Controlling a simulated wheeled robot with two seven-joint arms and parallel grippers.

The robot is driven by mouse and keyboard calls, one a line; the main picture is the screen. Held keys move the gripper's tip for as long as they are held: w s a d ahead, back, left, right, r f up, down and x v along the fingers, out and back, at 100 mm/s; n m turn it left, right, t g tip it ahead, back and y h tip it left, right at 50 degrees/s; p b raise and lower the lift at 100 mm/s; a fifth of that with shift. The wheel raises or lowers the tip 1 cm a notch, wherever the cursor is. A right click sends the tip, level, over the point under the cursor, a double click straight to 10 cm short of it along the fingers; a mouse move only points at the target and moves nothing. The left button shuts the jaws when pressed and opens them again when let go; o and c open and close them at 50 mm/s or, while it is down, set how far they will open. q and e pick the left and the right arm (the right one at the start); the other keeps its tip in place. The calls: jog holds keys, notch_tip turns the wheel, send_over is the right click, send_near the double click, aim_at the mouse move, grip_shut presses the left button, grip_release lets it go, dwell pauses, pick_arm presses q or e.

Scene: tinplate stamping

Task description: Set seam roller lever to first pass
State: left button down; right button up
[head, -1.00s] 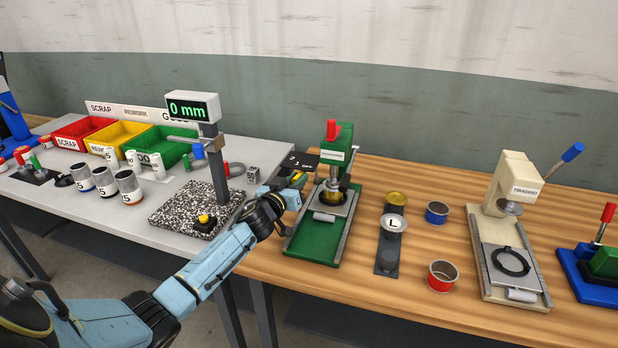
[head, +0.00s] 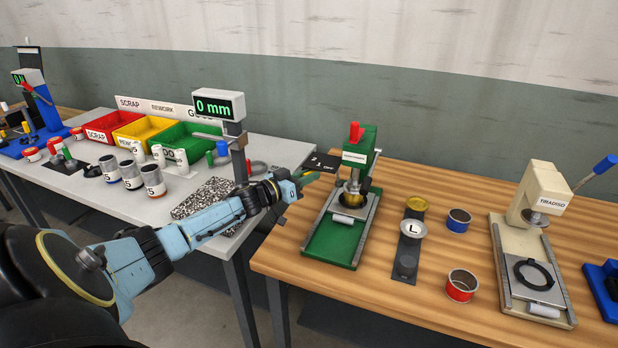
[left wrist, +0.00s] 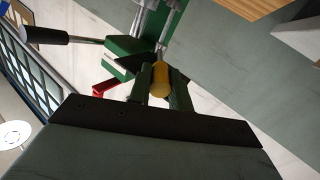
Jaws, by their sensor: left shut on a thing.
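The green seam roller machine (head: 362,150) stands at the left end of the wooden bench, with a red part on its top. A dark plate with pale marks (head: 322,161) juts out on its left side. My left gripper (head: 306,179) is beside the machine on that side. In the left wrist view, my left gripper (left wrist: 160,88) is shut on a yellow lever grip (left wrist: 160,78), which lies between its two fingers. The green machine body (left wrist: 125,48) is just beyond. The lever's far end is partly hidden. My right gripper is out of view.
A black-handled rod (left wrist: 50,36) sticks out near the gripper in the wrist view. Right of the machine are a dark strip (head: 405,265) with round pieces, a blue can (head: 458,222), a red can (head: 461,287) and a cream press (head: 545,190). A gauge display (head: 218,105) stands left.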

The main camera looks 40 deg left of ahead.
pick_arm(q)
jog(key=c, duration=1.3)
grip_release()
jog(key=s+a+p, duration=0.2)
jog(key=s, duration=1.1)
jog(key=shift+s, duration=0.1)
